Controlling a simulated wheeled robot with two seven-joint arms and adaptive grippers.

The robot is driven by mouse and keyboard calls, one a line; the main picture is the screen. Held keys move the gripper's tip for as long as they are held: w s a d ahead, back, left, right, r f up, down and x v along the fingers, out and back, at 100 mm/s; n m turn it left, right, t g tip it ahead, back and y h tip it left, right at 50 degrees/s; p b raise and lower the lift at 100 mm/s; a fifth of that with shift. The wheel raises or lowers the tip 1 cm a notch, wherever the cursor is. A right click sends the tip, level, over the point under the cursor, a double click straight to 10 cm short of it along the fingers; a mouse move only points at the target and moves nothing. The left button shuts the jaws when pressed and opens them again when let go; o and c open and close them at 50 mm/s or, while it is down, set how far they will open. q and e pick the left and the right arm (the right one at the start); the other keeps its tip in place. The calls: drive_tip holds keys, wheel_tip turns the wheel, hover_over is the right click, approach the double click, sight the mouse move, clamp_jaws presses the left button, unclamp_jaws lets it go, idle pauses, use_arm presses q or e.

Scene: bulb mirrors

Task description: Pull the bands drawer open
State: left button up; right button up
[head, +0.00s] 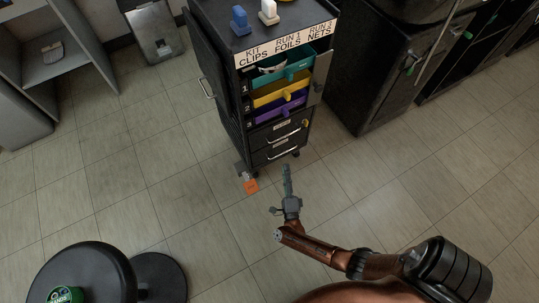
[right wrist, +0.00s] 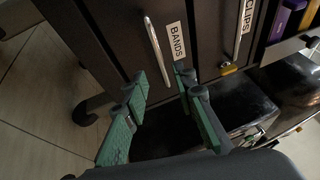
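The bands drawer (right wrist: 128,32) is a dark drawer front with a white "BANDS" label (right wrist: 177,41) and a pale bar handle (right wrist: 158,50); it looks shut. In the head view it is the lowest drawer (head: 268,156) of the black cabinet. My right gripper (right wrist: 163,82) is open, with its green fingers pointing at the drawer front. One end of the bar handle shows between the fingertips; I cannot tell whether they touch it. In the head view the right gripper (head: 287,171) is in front of the cabinet's base. My left gripper is not in view.
The clips drawer (right wrist: 226,32) is above the bands drawer, and teal, yellow and purple bins (head: 280,105) sit higher. An orange item (head: 251,186) lies on the floor by a caster. A black round stool (head: 80,275) stands at lower left. Floor in front is mostly clear.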

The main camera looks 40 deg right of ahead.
drive_tip(key=b+x, duration=0.1)
drive_tip(key=x, duration=0.6)
clamp_jaws()
idle(0.6)
